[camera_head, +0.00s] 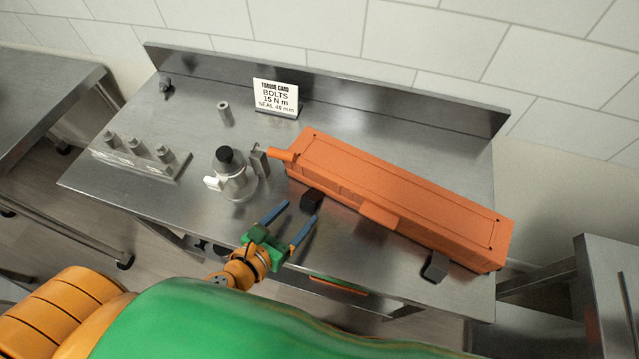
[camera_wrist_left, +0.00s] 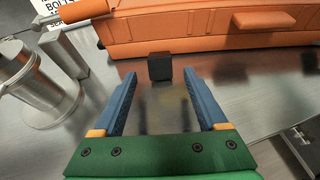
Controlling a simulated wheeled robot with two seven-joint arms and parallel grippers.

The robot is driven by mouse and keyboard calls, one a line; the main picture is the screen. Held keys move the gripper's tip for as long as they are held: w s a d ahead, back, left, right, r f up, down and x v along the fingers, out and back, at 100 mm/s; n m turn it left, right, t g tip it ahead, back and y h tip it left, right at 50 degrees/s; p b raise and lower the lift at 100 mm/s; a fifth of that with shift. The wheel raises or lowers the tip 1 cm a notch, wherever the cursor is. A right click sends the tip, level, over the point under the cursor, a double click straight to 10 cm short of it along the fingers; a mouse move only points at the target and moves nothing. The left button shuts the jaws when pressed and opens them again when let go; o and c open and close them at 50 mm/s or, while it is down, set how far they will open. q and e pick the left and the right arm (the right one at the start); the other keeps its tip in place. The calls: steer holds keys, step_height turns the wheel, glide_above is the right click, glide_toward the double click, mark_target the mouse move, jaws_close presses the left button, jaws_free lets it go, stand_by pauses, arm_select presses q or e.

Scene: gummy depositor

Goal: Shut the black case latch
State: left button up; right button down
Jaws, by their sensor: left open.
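A long orange case (camera_head: 400,195) lies at an angle on the steel table. Two black latch blocks show at its front side: one near its left end (camera_head: 312,199), one near its right end (camera_head: 435,267). In the left wrist view the nearer black latch (camera_wrist_left: 160,66) stands out low in front of the case wall (camera_wrist_left: 200,32); whether it is hinged open I cannot tell. My left gripper (camera_head: 298,212) is open, its blue fingers pointing at the left latch, which sits just beyond and between the fingertips. No contact is visible. My right gripper is not in view.
A metal pot with a black knob (camera_head: 235,178) stands left of the gripper, near the case's orange end stub (camera_head: 282,155). A torque card (camera_head: 276,96) stands behind. A bolt rack (camera_head: 140,160) is at the left. The table front is clear.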

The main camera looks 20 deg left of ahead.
mark_target(307, 204)
arm_select(q)
steer(key=shift+x, duration=2.75)
steer(key=shift+s+a+r+p, duration=0.1)
steer(key=shift+s+r+p, duration=0.05)
steer(key=shift+s+p, duration=0.15)
jaws_close()
